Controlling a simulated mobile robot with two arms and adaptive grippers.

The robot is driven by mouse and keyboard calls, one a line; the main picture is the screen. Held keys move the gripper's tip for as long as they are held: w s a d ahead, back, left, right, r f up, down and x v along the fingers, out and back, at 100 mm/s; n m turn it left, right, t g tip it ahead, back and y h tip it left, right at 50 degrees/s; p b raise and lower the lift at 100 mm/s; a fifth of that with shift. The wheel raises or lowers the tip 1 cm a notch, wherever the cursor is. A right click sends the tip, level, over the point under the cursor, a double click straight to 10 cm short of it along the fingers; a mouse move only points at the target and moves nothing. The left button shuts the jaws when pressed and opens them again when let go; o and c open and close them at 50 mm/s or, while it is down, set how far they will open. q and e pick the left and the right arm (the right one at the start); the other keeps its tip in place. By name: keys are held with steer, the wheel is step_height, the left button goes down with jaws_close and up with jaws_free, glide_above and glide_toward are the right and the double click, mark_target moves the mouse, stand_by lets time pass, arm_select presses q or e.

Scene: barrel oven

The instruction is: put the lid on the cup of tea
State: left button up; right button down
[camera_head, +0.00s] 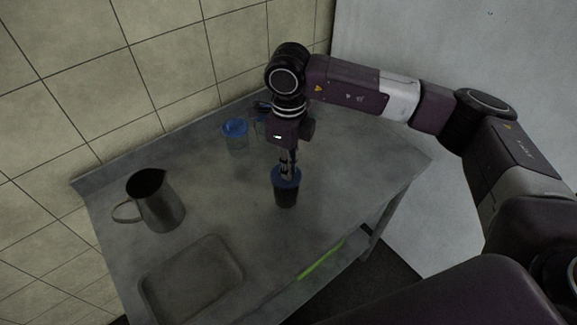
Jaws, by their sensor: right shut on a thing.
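A dark cup (286,197) stands upright on the grey metal table, right of the middle. The gripper hides the middle of the lid. My left gripper is out of view.
A clear container with a blue top (235,130) stands behind and left of the cup. A metal pitcher (158,205) stands at the left. An empty shallow tray (190,279) lies at the front. A tiled wall backs the table (335,190).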

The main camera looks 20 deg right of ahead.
steer(key=shift+f+b, duration=0.15)
steer(key=shift+b, duration=0.6)
stand_by(0.8)
steer(key=c, duration=2)
jaws_free()
steer(key=shift+o, duration=0.6)
steer(key=o, duration=0.4)
steer(key=shift+r+p, duration=1.55)
steer(key=shift+r, duration=2)
